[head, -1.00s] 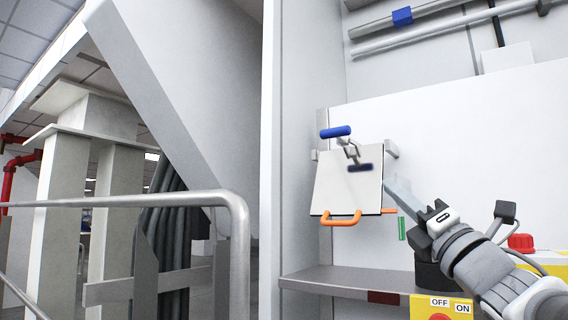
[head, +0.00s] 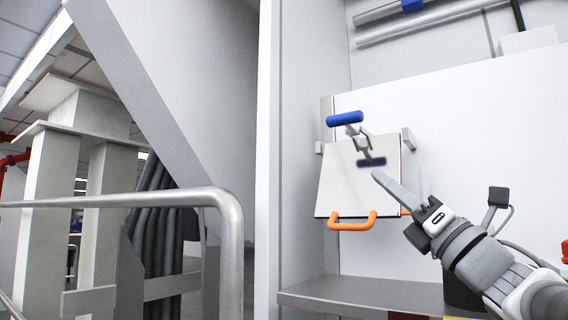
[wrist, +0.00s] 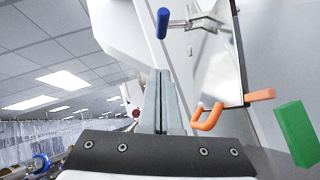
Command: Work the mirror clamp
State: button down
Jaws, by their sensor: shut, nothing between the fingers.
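The mirror (head: 340,190) is a square tilted plate against the cabinet's back wall. Its toggle clamp has a blue handle (head: 345,118) above the plate's top edge and metal linkage below it. A dark blue bar on the plate looks like the handle's reflection. An orange handle (head: 352,222) sits at the plate's lower edge. My gripper (head: 376,173) is shut and empty, its tips overlapping the mirror's right part in the head view. In the wrist view my gripper (wrist: 160,75) points up, with the blue handle (wrist: 163,22) just beyond its tips; contact is not visible.
A metal shelf (head: 345,292) runs below the mirror. In the wrist view, a green block (wrist: 297,135) and another orange piece (wrist: 259,96) are at right. A grey railing (head: 120,200) stands at left. Pipes (head: 440,28) cross above.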

jog(key=p, duration=0.5)
send_near(340, 123)
jog(key=w+a, duration=0.3)
jog(key=shift+w+d+r+p, duration=0.15)
jog(key=shift+w+r+p, duration=0.15)
jog(key=shift+r+p, duration=0.45)
jog(key=shift+w+d+r+p, duration=0.1)
jog(key=shift+w+r+p, duration=0.25)
jog(key=shift+r, duration=0.7)
jog(key=shift+s, duration=0.1)
jog(key=shift+a+r+m, duration=0.1)
jog(key=shift+a+m, duration=0.05)
jog(key=shift+m, duration=0.15)
jog(key=shift+s, duration=0.1)
jog(key=shift+r+m+h, duration=0.15)
jog(key=shift+m+h, duration=0.25)
